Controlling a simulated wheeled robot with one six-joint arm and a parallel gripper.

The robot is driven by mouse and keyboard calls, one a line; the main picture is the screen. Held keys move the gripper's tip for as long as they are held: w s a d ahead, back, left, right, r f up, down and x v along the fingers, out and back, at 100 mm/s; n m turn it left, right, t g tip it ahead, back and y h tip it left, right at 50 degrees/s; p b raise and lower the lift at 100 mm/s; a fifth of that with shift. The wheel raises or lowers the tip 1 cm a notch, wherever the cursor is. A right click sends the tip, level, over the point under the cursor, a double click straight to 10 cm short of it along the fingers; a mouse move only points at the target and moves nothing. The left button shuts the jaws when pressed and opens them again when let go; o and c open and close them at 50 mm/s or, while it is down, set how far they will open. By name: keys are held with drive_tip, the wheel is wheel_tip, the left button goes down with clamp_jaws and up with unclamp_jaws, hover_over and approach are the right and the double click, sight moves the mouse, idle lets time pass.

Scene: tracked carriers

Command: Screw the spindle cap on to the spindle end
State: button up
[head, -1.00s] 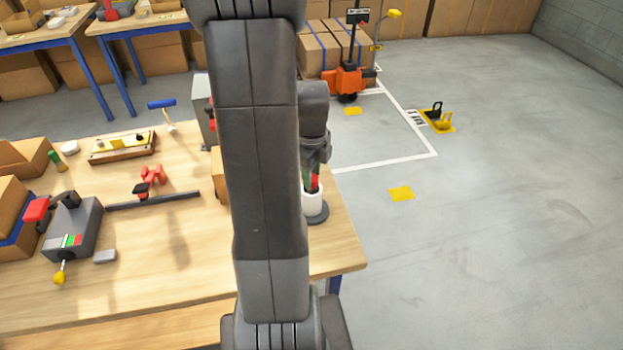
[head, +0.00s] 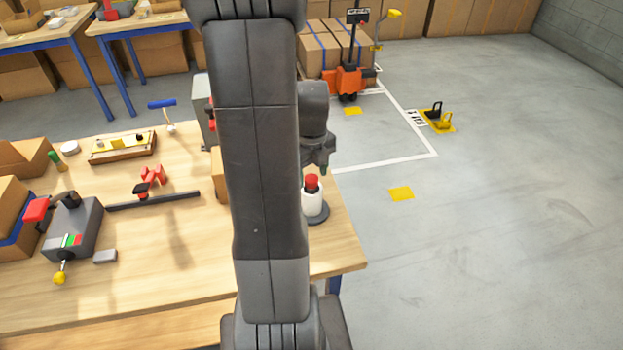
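A red cap, apparently the spindle cap (head: 312,182), sits on top of a white upright cylinder (head: 313,204) at the table's right edge. The cylinder stands on a dark round base (head: 318,218). The spindle end itself is hidden, so I cannot tell how tightly the cap is seated. My gripper (head: 324,170) is above and slightly right of the cap, apparently apart from it, with a small greenish fingertip showing. Its finger opening is too small and partly hidden to judge. My arm hides the left side of the cylinder.
The wooden table (head: 140,275) holds a grey device (head: 73,230), a dark bar with a red clamp (head: 152,177), a wooden tray (head: 122,148) and cardboard boxes (head: 20,158) at left. A pallet jack (head: 348,80) stands behind. Floor at right is largely clear.

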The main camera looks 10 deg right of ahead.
wheel_tip(320, 180, up, 14)
idle(0.6)
drive_tip(key=shift+f, duration=0.1)
wheel_tip(320, 180, down, 14)
drive_tip(key=shift+r, duration=0.25)
drive_tip(key=shift+f, duration=0.25)
drive_tip(key=shift+r+n, duration=0.1)
drive_tip(key=shift+n, duration=2.1)
